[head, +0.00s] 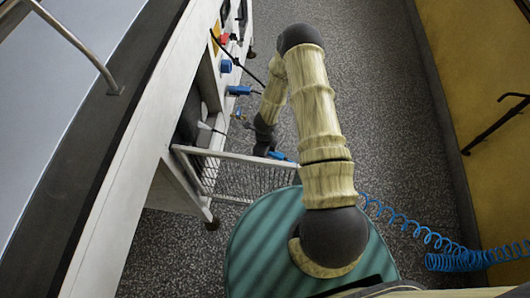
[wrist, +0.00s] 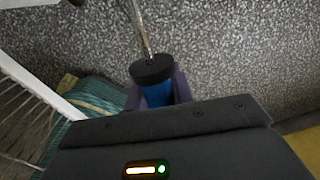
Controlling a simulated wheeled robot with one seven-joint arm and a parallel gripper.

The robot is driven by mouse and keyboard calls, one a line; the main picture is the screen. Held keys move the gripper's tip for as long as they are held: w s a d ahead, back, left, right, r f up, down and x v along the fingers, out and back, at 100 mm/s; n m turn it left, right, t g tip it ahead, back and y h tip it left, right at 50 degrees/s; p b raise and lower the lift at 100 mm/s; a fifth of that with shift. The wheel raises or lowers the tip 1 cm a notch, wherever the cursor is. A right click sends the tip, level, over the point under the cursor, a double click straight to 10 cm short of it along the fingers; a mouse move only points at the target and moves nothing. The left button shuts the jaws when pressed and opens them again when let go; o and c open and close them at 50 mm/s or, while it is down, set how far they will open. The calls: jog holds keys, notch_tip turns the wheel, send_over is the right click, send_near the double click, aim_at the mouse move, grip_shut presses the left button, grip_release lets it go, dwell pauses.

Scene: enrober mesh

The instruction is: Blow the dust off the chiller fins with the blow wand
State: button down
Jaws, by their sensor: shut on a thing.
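My gripper (wrist: 160,93) is shut on the blue handle of the blow wand (wrist: 157,93). The wand has a black collar and a thin metal tube that runs up out of the top of the wrist view. In the head view my gripper (head: 266,148) is small and dark beyond my forearm, with a bit of the blue wand (head: 277,155) showing. A white-framed rack of thin parallel bars (head: 235,179), which looks like the chiller fins, is just below the gripper. Its bars (wrist: 20,125) also show at the wrist view's left. I cannot make out dust.
A long white machine (head: 125,165) runs along the left, with blue fittings (head: 238,90) and a red part (head: 223,39) on its side. A blue coiled hose (head: 455,260) lies at the right by a yellow wall (head: 480,60). The speckled floor (head: 390,150) between is clear.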

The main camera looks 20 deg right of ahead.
jog(key=shift+w+d+r+p, duration=0.15)
jog(key=shift+w+p, duration=0.3)
jog(key=shift+p, duration=0.7)
jog(key=shift+w+d+f+p, duration=0.15)
jog(key=shift+w+p, duration=0.25)
jog(key=shift+p, duration=0.8)
jog(key=shift+w+d+r+p, duration=0.1)
jog(key=shift+w+d+p, duration=0.25)
jog(key=shift+p, duration=0.8)
jog(key=shift+w+d+b, duration=0.3)
jog(key=shift+w+b, duration=0.05)
jog(key=shift+w, duration=0.5)
jog(key=shift+w+d+b, duration=0.3)
jog(key=shift+w+b, duration=0.1)
jog(key=shift+w, duration=0.5)
jog(key=shift+w+d+b, duration=0.3)
jog(key=shift+w+b, duration=0.05)
jog(key=shift+w, duration=0.5)
